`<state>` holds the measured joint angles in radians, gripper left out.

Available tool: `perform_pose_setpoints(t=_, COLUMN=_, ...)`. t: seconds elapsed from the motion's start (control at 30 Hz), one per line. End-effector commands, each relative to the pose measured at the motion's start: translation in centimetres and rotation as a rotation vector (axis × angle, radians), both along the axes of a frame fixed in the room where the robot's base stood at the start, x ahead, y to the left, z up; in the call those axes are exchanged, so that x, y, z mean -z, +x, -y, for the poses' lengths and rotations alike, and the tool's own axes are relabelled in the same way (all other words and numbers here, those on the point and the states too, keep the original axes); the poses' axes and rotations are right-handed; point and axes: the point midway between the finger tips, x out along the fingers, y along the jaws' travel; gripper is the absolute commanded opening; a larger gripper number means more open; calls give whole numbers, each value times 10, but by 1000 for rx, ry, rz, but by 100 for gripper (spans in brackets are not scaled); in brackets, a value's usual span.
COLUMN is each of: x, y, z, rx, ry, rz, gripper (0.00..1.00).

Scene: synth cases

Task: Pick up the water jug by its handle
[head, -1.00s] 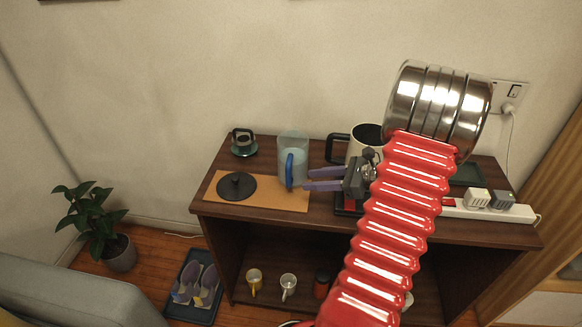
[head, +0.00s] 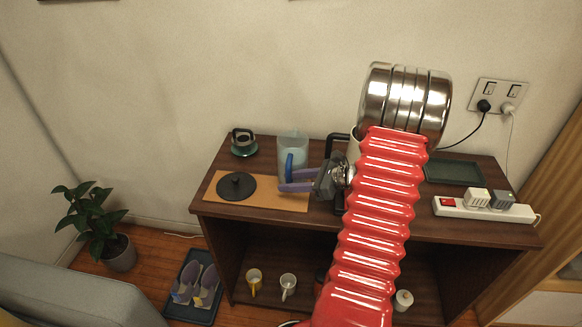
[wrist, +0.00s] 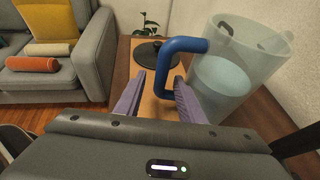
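The water jug (head: 300,146) is clear with pale blue water and a blue handle (head: 289,162). It stands upright on the cabinet top, at the cork mat. In the wrist view the jug (wrist: 236,62) is at the upper right, and its handle (wrist: 185,45) reaches left from it. My gripper (head: 281,182) has purple fingers spread apart, at the handle in the head view. In the wrist view my gripper (wrist: 159,76) is open, with the handle's upright part between the finger ends. I cannot tell whether either finger touches it.
A black lid (head: 237,186) lies on the cork mat (head: 274,202). A small glass item with a dark handle (head: 243,142) stands behind it. A kettle (head: 352,148) is close right of the jug, partly hidden by my arm. A power strip (head: 480,208) lies further right.

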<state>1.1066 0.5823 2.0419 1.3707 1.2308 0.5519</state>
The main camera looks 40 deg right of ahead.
Motion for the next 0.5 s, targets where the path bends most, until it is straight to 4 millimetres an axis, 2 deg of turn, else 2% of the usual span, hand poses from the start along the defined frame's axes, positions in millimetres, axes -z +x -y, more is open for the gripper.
perform_pose_setpoints(t=0.4, x=20, y=37, z=-20, rx=-4, ry=1, rz=-2, gripper=36)
perform_pose_setpoints(t=0.5, x=22, y=41, z=-22, rx=-2, ry=1, rz=0, gripper=36)
